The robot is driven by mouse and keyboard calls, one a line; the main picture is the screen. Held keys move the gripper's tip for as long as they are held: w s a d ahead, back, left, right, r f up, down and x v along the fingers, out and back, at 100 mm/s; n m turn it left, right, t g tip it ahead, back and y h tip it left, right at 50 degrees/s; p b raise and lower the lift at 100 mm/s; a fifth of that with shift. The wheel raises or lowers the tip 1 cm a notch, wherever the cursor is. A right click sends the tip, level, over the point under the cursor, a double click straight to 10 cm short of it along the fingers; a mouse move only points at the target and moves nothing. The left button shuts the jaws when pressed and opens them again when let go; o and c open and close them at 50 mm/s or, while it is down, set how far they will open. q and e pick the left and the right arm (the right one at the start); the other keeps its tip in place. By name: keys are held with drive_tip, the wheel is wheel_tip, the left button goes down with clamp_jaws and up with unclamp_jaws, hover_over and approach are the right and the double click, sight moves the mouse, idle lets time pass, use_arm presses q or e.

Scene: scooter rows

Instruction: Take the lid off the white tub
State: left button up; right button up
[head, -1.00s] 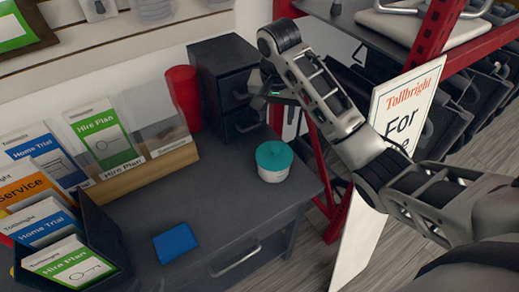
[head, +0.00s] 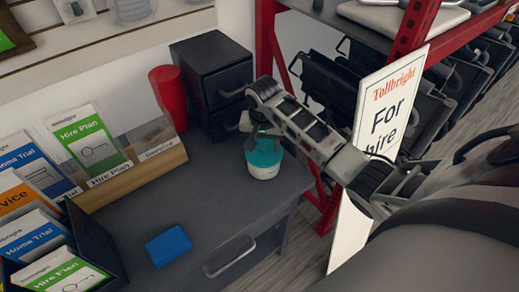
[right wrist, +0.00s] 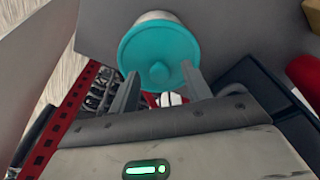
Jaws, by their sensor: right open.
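The white tub (head: 263,172) stands upright on the grey desk, near its right end. My right gripper (head: 262,140) is over the tub, partly hiding the lid's top. In the right wrist view the right gripper (right wrist: 160,75) is open, its two fingers reaching to either side of the lid's near part. I cannot tell whether they touch it. My left gripper is not in view.
A black drawer unit (head: 213,80) and a red cup (head: 169,97) stand behind the tub. A wooden leaflet rack (head: 140,175) and a blue block (head: 168,246) are to the left. A red shelf frame and a "For hire" sign (head: 388,110) are at the right. The desk's middle (head: 215,200) is clear.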

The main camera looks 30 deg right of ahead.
drive_tip(key=c, duration=1)
clamp_jaws()
drive_tip(key=shift+r, duration=0.1)
